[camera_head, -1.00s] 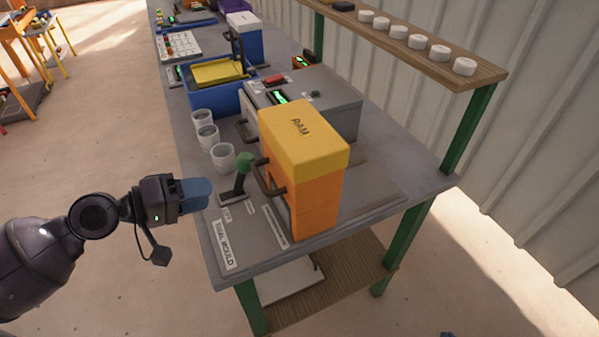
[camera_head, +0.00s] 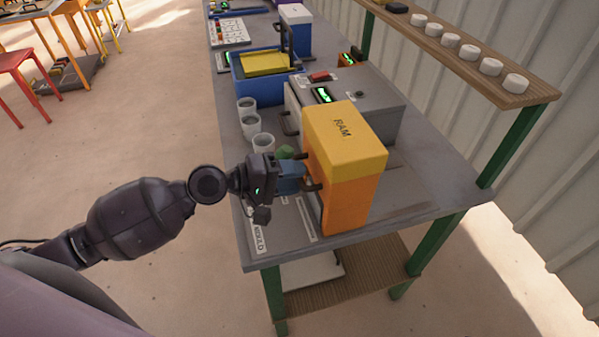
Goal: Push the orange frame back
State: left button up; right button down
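The orange frame (camera_head: 348,203) stands on the near end of the grey bench, with a yellow top marked RAM (camera_head: 345,138). A dark handle (camera_head: 313,187) sticks out of its left side. My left gripper (camera_head: 303,177) is at that left side, with its blue fingers by the handle. The fingertips overlap the handle in the view, so I cannot tell whether they are closed around it or only beside it. My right gripper is not in view.
A green-knobbed lever (camera_head: 285,152) stands just behind my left gripper. Several grey cups (camera_head: 250,127) line the bench's left edge. A grey box (camera_head: 385,118) stands behind the frame. A wooden shelf (camera_head: 455,50) with white discs is at the right.

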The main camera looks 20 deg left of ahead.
pick_arm(q)
jog(key=shift+x, duration=0.85)
grip_shut()
